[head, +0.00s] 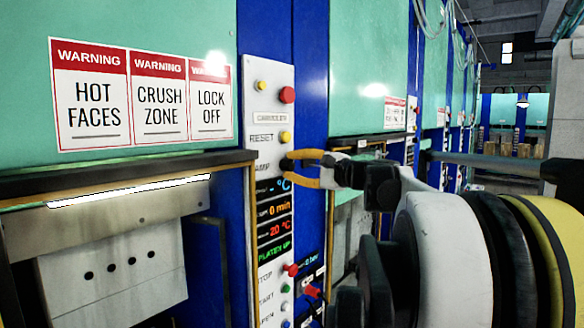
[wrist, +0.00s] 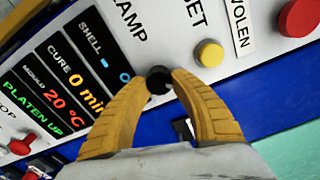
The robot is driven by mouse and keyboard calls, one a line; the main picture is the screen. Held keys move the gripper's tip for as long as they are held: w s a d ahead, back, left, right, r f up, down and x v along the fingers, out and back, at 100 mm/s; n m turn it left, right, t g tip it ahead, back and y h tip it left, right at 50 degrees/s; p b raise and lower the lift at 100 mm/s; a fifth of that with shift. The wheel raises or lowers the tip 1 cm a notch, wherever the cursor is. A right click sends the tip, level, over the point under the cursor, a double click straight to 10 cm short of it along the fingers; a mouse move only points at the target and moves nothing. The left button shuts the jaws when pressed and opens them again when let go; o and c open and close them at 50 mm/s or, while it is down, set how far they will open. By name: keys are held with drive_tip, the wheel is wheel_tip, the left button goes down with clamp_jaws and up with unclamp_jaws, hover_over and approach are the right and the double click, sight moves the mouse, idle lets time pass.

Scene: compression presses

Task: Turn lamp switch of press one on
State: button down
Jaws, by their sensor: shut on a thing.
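The lamp switch is a small black knob (wrist: 158,77) on the white control panel (head: 268,95), beside the lettering "LAMP", which is partly cut off in the wrist view. My gripper (wrist: 160,85) has its two yellow fingers closed around the knob, one fingertip on each side. In the head view my gripper (head: 292,163) reaches the panel from the right, its tips at the dark knob (head: 285,165) below the reset button. The knob's pointer direction cannot be made out. A bright white strip (head: 130,190) glows under the press's upper edge at the left.
A yellow button (wrist: 209,53) and a red button (wrist: 299,17) sit near the knob on the panel. The display (wrist: 66,80) reads "PLATEN UP" and 20 °C. Red knobs (head: 312,291) stick out lower down. Warning signs (head: 140,95) are on the green press cover.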

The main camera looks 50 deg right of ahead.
drive_tip(key=shift+r, duration=0.1)
idle(0.3)
drive_tip(key=c, duration=1.1)
unclamp_jaws()
drive_tip(key=shift+w, duration=0.1)
drive_tip(key=s, duration=0.8)
drive_tip(key=s+d, duration=0.1)
drive_tip(key=s, duration=0.3)
